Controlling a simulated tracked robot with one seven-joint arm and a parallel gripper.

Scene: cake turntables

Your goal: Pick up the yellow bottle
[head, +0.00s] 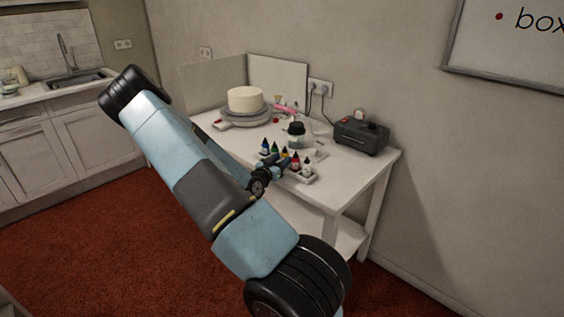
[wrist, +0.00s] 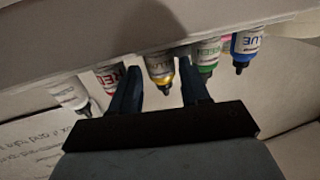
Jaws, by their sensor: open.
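The yellow bottle (wrist: 160,68) has a dark pointed tip and stands in the row of small coloured bottles. In the wrist view, where the bottles hang tip-down in the picture, it lies between the two fingers of my gripper (wrist: 158,68). The fingers are open, one on each side of it, with gaps showing. In the head view the yellow bottle (head: 284,153) is small and partly hidden by my gripper (head: 283,162), which is low at the front of the row.
The red bottle (wrist: 110,75) and green bottle (wrist: 207,55) stand close beside the fingers. The blue bottle (wrist: 247,45) and white bottle (wrist: 70,93) are at the row's ends.

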